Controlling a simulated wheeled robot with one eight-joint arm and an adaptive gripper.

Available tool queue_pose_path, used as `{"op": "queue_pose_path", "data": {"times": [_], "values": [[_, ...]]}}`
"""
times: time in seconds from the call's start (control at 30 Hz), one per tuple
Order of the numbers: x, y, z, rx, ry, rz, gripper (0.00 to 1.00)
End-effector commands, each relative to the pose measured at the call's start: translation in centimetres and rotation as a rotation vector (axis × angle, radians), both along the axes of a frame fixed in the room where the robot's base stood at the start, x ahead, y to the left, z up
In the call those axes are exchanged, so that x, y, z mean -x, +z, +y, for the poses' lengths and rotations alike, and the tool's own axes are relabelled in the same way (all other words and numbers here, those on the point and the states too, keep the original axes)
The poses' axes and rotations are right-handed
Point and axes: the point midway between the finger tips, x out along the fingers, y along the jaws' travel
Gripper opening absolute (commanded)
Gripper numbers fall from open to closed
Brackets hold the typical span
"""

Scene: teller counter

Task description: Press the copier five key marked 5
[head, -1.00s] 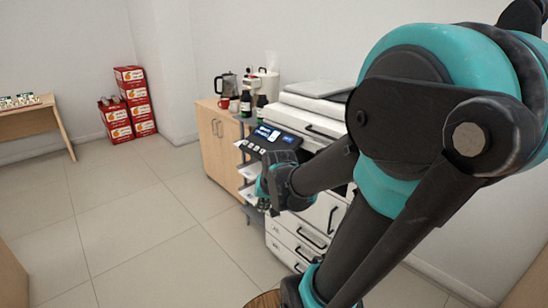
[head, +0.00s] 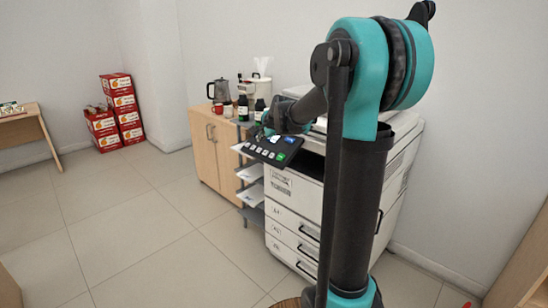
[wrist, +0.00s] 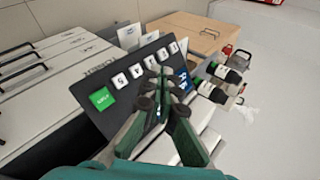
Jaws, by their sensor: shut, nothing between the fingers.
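The copier (head: 292,192) is a white machine with a dark, tilted control panel (head: 249,148) at its front left. In the wrist view the panel (wrist: 84,88) carries a row of white keys, a green key (wrist: 102,98) and a blue screen (wrist: 184,78). The white key beside the green one looks like the 5 key (wrist: 119,80), though its mark is blurred. My gripper (wrist: 161,76) is shut and empty. Its tips appear over the panel between the key row and the screen, to the right of the 5 key. I cannot tell whether they touch.
A wooden cabinet (head: 205,150) stands beyond the copier, with a kettle (head: 218,90), a red mug (head: 218,109) and dark bottles (wrist: 228,74) by it. A rack of paper trays (head: 250,194) stands beside the copier. Red boxes (head: 104,127) are stacked far left. The tiled floor is open.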

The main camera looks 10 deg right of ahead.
Motion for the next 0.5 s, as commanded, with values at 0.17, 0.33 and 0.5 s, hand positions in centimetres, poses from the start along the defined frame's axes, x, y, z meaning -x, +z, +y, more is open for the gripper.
{"op": "queue_pose_path", "data": {"times": [0.17, 0.33, 0.5], "values": [[0.0, -0.1, 0.0, 0.002, 0.001, 0.001, 0.0], [-0.2, -0.7, -0.3, 0.002, 0.001, 0.0, 0.0], [-0.8, -2.3, -1.2, 0.003, 0.0, 0.0, 0.0]]}}
